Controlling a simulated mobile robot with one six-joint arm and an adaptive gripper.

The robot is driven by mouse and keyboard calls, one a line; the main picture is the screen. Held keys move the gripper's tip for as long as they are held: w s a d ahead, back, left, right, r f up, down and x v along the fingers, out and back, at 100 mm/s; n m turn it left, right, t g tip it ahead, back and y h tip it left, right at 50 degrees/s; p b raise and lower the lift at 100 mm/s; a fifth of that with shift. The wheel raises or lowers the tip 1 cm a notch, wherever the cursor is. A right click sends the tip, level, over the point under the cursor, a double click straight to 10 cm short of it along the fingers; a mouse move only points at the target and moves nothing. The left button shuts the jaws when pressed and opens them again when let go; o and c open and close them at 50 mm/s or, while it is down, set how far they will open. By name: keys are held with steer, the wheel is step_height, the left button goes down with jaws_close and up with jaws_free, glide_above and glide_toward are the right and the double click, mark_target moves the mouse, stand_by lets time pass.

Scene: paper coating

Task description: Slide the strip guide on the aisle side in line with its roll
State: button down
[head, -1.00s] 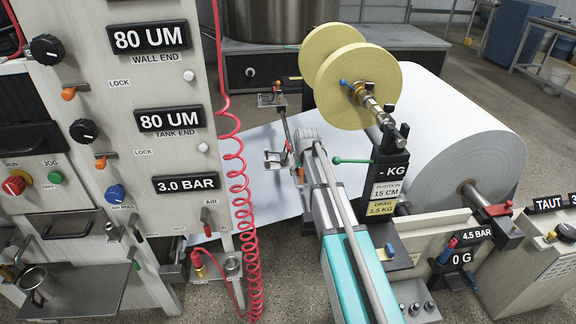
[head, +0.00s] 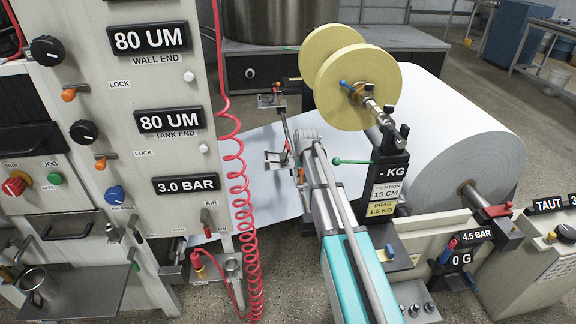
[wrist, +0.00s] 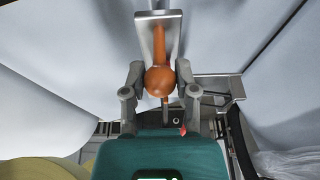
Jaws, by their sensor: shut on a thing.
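My gripper (wrist: 161,85) is shut on the orange knob (wrist: 159,79) of a metal strip guide, with one finger on each side of it. In the head view a small metal guide bracket (head: 274,160) stands just left of my gripper (head: 298,168), over the white paper web. A second bracket (head: 270,101) is farther back. Two yellow strip rolls, the near one (head: 355,88) and the far one (head: 326,50), sit on a shaft to the right of the brackets. My arm partly hides the grip in the head view.
A large white paper roll (head: 458,140) lies at the right. A dark post with a KG display (head: 388,172) stands right of my arm. A coiled red hose (head: 240,190) hangs by the control panel at the left. The white web (head: 225,180) spreads below.

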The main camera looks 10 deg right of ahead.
steer(key=shift+w, duration=1.1)
steer(key=shift+c, duration=1.8)
jaws_free()
steer(key=shift+p+v, duration=2.2)
steer(key=shift+v, duration=0.1)
steer(key=shift+f, duration=0.15)
steer(key=b+x, duration=0.4)
steer(key=b, duration=0.1)
steer(key=shift+w+f, duration=0.15)
steer(key=shift+f, duration=0.25)
steer(key=s, duration=0.1)
steer(key=s+r+p, duration=0.1)
steer(key=s, duration=0.1)
steer(key=shift+r, duration=0.2)
steer(key=p+v, duration=0.7)
steer(key=p, duration=0.1)
steer(key=s+r+g+p, duration=0.1)
steer(key=s+r+p, duration=0.4)
steer(key=s, duration=0.7)
steer(key=s+r+g+p, duration=0.2)
steer(key=s+r+p, duration=0.4)
steer(key=s, duration=0.6)
steer(key=shift+s, duration=0.4)
